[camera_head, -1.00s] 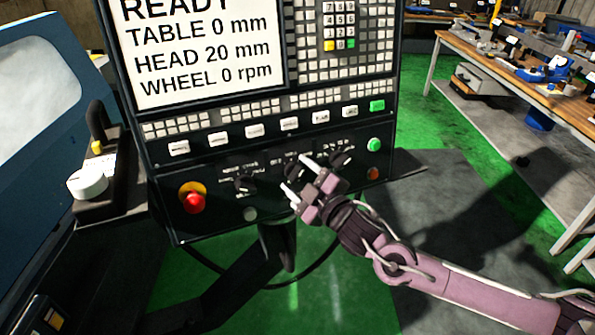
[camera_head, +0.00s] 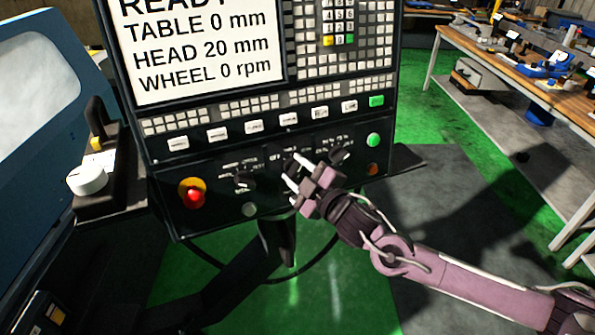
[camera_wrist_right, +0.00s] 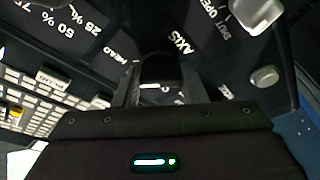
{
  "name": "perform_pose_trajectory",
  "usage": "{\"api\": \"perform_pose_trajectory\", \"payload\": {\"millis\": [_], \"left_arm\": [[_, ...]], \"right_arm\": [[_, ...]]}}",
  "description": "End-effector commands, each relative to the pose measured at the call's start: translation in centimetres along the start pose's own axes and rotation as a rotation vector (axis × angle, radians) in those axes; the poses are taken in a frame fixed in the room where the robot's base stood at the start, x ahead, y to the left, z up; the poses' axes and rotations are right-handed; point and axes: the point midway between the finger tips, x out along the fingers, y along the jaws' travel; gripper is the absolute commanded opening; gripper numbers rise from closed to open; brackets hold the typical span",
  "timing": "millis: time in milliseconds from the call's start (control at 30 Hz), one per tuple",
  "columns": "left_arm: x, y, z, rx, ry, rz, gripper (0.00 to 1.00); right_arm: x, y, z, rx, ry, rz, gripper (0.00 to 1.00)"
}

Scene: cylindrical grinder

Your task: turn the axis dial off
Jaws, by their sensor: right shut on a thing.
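The axis dial (camera_head: 289,164) is the middle black dial on the lower control panel, mostly hidden behind my right gripper in the head view. My right gripper (camera_head: 296,173) reaches in from the lower right, its fingers at this dial. In the right wrist view the dark dial (camera_wrist_right: 160,70) sits between the fingers, beside the printed words "AXIS" and "HEAD". The gripper is shut on it. Where the dial's pointer stands is not clear to see. My left gripper is out of view.
A red emergency button (camera_head: 194,197) is at the far left of the panel. A green button (camera_head: 373,140) is at the right. The screen (camera_head: 200,50) reads "WHEEL 0 rpm".

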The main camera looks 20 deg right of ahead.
Motion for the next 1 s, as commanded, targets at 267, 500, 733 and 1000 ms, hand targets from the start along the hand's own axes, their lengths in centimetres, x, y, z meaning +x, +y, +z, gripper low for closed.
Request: {"api": "perform_pose_trajectory", "payload": {"millis": [267,500,733,1000], "left_arm": [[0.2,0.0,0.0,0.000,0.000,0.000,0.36],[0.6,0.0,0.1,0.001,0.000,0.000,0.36],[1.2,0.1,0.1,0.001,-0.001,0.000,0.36],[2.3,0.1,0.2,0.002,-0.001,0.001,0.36]], "right_arm": [[0.0,0.0,0.1,-0.161,-0.001,-0.046,0.15],[0.0,-0.1,0.1,-0.374,-0.001,-0.106,0.15],[0.0,-0.1,0.1,-0.587,-0.001,-0.165,0.15],[0.0,-0.1,0.2,-0.834,-0.001,-0.233,0.15]]}}
